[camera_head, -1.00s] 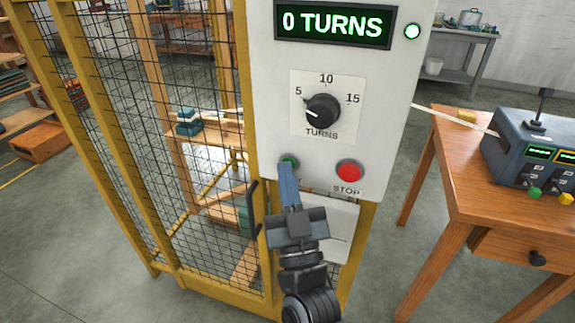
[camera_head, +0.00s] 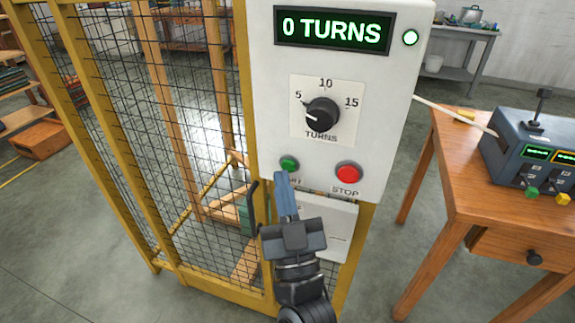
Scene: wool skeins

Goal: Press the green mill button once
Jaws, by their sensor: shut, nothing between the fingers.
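The green button (camera_head: 289,164) sits at the lower left of the white control panel (camera_head: 390,110), above a label that my gripper partly covers. My gripper (camera_head: 282,178) is shut and empty. Its blue-grey fingertips show just below the green button, leaving most of the button's face in view. I cannot tell how far the tips are from the panel. The display (camera_head: 333,27) reads 0 TURNS, and a round lamp (camera_head: 410,37) beside it is lit.
A red STOP button (camera_head: 348,173) is right of the green one. A black TURNS dial (camera_head: 322,114) is above, its pointer near 5. A yellow-framed mesh cage (camera_head: 170,130) stands at left. A wooden table (camera_head: 460,180) with a grey device (camera_head: 535,150) stands at right.

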